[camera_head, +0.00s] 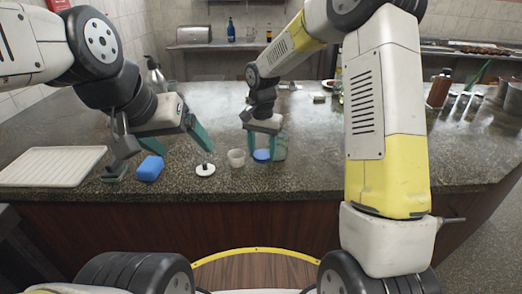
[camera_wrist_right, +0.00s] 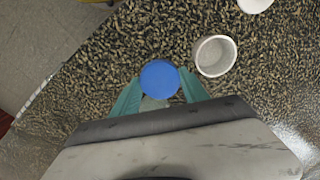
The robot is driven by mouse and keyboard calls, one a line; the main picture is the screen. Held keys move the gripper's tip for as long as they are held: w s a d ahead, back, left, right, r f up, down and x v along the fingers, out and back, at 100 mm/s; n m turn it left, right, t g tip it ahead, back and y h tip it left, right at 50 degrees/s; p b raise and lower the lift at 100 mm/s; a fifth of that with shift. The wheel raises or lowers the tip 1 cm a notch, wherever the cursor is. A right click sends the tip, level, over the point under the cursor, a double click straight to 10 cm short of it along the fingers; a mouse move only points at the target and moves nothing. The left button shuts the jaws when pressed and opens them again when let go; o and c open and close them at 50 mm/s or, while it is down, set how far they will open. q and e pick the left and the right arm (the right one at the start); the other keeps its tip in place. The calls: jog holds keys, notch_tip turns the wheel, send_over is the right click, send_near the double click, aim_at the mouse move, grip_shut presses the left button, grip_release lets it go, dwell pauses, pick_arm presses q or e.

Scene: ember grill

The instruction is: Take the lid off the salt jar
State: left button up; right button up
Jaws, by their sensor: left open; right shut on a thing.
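A round blue piece (camera_head: 262,155), like a lid or a small jar's top, is between the fingers of my right gripper (camera_head: 264,150), low over the counter. In the right wrist view the blue disc (camera_wrist_right: 159,78) sits between the teal fingertips, with a pale shape partly visible below it. A small white open cup or jar (camera_head: 237,157) stands just left of it; its open rim also shows in the right wrist view (camera_wrist_right: 214,56). A white disc with a dark knob (camera_head: 205,169) lies farther left. No label shows which is the salt jar. My left gripper (camera_head: 162,160) is open above the counter.
A blue block (camera_head: 150,168) lies under my left gripper, near a white ribbed tray (camera_head: 52,166). A metal flask (camera_head: 155,75) stands behind my left arm. Bottles and utensils (camera_head: 440,88) stand at the right. The middle of the counter behind the cup is clear.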

aim_at(262, 154)
jog(key=shift+s+f, duration=0.15)
jog(key=shift+f, duration=1.5)
jog(key=o, duration=1.5)
jog(key=shift+f, duration=0.15)
jog(key=shift+o, duration=0.2)
notch_tip(262, 154, up, 12)
jog(key=shift+f, duration=0.1)
jog(key=s+d+r+n+t, duration=0.1)
jog(key=s+d+r, duration=0.35)
jog(key=r, duration=0.25)
jog(key=s+d+r+n+t+y, duration=0.1)
jog(key=s+d+n+t, duration=0.1)
jog(key=s, duration=0.7)
jog(key=s+d+r+n+t+y, duration=0.1)
jog(key=s+d, duration=0.4)
jog(key=s, duration=0.5)
jog(key=shift+s+d+r+n+t, duration=0.25)
jog(key=shift+r+n+t, duration=0.4)
jog(key=shift+t, duration=0.45)
